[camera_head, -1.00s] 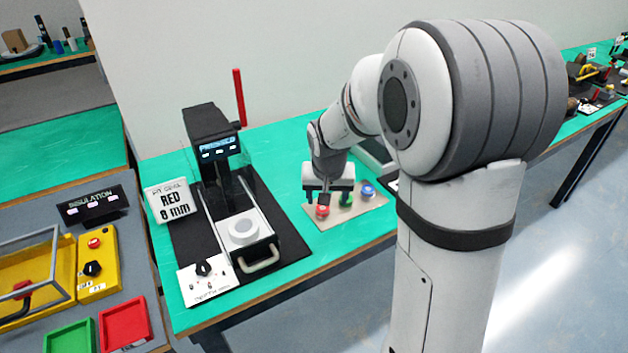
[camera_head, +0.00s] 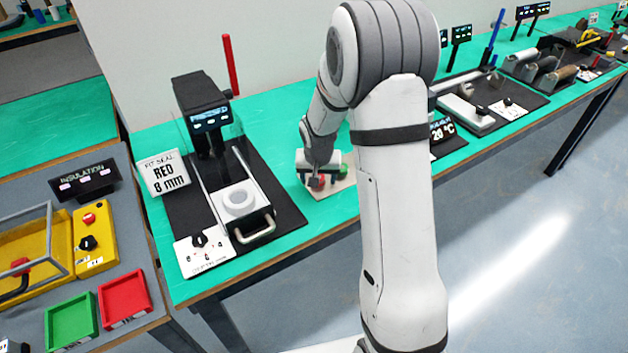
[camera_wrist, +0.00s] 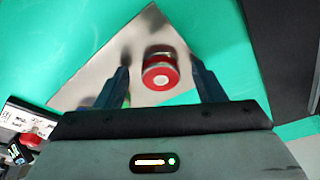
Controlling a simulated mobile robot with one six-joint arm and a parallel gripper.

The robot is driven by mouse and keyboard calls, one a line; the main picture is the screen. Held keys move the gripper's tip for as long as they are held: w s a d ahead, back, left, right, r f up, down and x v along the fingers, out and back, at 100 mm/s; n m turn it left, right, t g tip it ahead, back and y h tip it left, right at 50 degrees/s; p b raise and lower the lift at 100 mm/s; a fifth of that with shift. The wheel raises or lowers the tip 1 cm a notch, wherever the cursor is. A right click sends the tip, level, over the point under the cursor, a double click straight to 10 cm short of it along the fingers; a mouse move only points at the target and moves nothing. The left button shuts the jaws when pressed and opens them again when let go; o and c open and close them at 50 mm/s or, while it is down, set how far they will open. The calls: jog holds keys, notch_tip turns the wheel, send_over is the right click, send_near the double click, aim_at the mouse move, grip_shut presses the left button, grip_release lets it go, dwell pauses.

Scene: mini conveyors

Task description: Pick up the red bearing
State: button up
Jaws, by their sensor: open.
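The red bearing (camera_wrist: 160,76) stands on a pale board (camera_wrist: 110,60) in the wrist view, with a silvery top and a red side. My gripper (camera_wrist: 163,85) is open, its two dark fingers on either side of the bearing's place in the picture. I cannot tell how far the fingertips are from it. In the head view my gripper (camera_head: 318,186) is low over the pale board (camera_head: 342,186), and the red bearing (camera_head: 316,183) is partly covered by it. A green bearing (camera_head: 343,171) is just to the right. The blue one is hidden behind my arm.
A press (camera_head: 203,125) with a white round seat (camera_head: 239,201) stands left of the board. A sign (camera_head: 165,174) reads "FIT SEAL RED 8 mm". Green (camera_head: 71,322) and red (camera_head: 124,298) trays lie on the grey bench at lower left. Green table top is bare between press and board.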

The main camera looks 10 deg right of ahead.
jog(key=c, duration=1.1)
